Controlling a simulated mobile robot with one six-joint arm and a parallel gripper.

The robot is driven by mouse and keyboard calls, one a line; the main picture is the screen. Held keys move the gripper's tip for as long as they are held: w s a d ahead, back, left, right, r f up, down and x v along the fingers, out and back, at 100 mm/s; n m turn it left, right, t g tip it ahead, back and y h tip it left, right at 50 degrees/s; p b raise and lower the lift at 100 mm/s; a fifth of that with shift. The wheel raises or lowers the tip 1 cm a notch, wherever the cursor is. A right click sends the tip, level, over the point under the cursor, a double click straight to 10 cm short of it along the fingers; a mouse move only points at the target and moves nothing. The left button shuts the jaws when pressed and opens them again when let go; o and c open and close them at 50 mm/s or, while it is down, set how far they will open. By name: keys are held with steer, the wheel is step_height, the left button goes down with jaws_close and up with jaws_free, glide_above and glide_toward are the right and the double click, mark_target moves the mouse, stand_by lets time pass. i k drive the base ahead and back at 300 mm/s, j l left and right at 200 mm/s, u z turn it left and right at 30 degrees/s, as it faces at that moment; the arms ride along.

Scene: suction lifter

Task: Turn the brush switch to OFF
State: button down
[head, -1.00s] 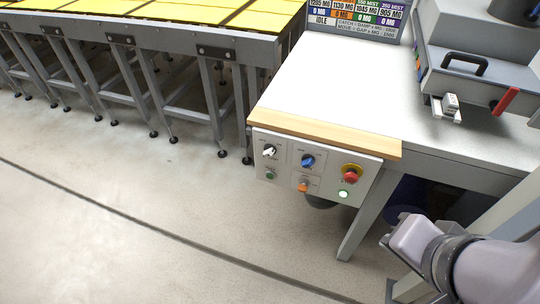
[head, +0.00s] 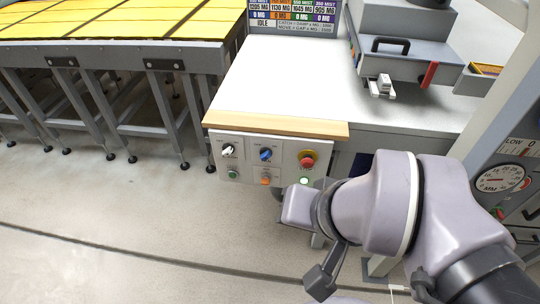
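The control panel (head: 248,164) is on the front of the white worktable, under a wooden edge strip. It carries a white rotary switch (head: 228,150) at the upper left and a blue rotary switch (head: 265,154) to its right. The labels are too small to read, so I cannot tell which is the brush switch or its setting. My arm reaches in from the lower right, its nearest link just right of the panel in the picture. A dark part at its lower end may be my gripper (head: 322,280); its fingers cannot be made out. It is well below the switches in the picture.
The panel also has a red mushroom button (head: 307,160), a green button (head: 233,172), an orange one (head: 265,180) and a lit one (head: 304,181). A grey machine (head: 407,60) stands on the worktable (head: 275,85). A gauge (head: 493,180) is at right. Floor before the panel is clear.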

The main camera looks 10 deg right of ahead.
mark_target(228, 150)
steer(key=i+j+z, duration=0.1)
steer(key=j+z, duration=0.25)
steer(key=j, duration=0.95)
steer(key=j+z, duration=0.35)
steer(key=j, duration=1)
steer(key=k, duration=0.05)
